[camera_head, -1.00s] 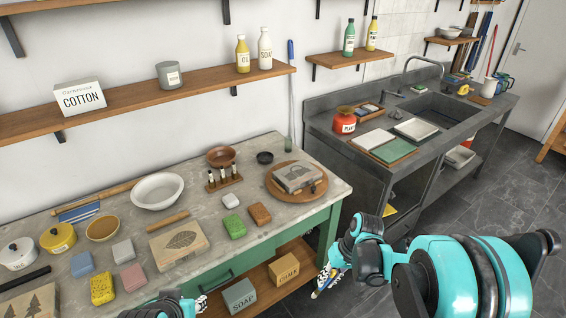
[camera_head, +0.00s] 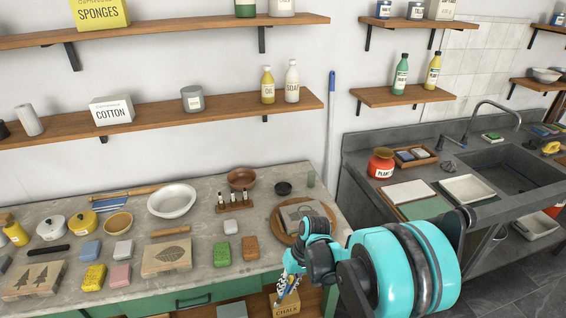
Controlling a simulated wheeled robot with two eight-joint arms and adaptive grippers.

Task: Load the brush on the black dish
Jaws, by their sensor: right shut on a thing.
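The small black dish (camera_head: 283,188) stands upright near the back right of the stone-topped table, just right of a brown bowl. My right gripper (camera_head: 289,282) is low in front of the table's front edge, well nearer to me than the dish. It is shut on a thin brush (camera_head: 281,296), of which only a small part shows below the fingers. The brush tip is too small to make out. My left gripper is out of view.
A round wooden board (camera_head: 281,226) with a grey block lies between my right arm and the dish, partly hidden by the arm. A rack of small bottles (camera_head: 233,204) stands left of it. A shelf (camera_head: 170,117) hangs above the table's back.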

